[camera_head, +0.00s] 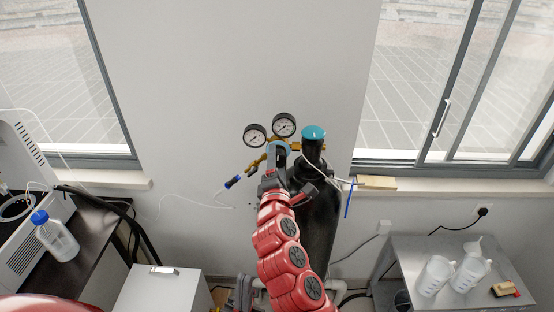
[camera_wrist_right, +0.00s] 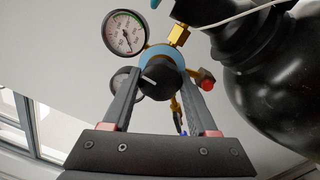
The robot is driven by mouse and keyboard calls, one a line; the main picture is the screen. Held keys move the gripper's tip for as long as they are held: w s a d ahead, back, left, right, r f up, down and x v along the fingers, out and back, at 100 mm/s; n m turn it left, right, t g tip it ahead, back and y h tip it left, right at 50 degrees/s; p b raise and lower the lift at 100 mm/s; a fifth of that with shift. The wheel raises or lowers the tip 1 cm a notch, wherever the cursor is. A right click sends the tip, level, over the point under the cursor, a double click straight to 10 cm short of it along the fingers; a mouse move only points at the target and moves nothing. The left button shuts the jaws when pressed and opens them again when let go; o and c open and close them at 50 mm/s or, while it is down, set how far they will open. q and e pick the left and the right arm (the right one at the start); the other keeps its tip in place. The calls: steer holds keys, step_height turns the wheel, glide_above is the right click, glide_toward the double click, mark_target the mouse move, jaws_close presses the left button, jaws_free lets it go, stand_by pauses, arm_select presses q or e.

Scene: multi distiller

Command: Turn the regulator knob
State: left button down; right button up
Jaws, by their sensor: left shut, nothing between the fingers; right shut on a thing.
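The regulator (camera_head: 278,147) has a blue body, brass fittings and two round gauges, and sits beside the black gas cylinder (camera_head: 320,225) with its teal cap. In the right wrist view, the black regulator knob (camera_wrist_right: 158,80) with a white mark lies between the fingers of my right gripper (camera_wrist_right: 161,85), which is shut on it. In the head view my right gripper (camera_head: 279,168) is at the front of the regulator and hides most of the knob. My left gripper (camera_head: 243,291) is low in the head view, apart from the regulator, partly hidden by my right arm; it holds nothing.
A white tube and a blue tag (camera_head: 349,198) hang by the cylinder. A grey table (camera_head: 420,250) with plastic jugs stands right. Windows flank the bare wall.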

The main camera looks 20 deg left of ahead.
steer(key=shift+r, duration=0.1)
steer(key=o, duration=1.4)
steer(key=shift+c, duration=0.2)
steer(key=v, duration=1.7)
steer(key=shift+s+d+b, duration=0.2)
steer(key=shift+b, duration=0.15)
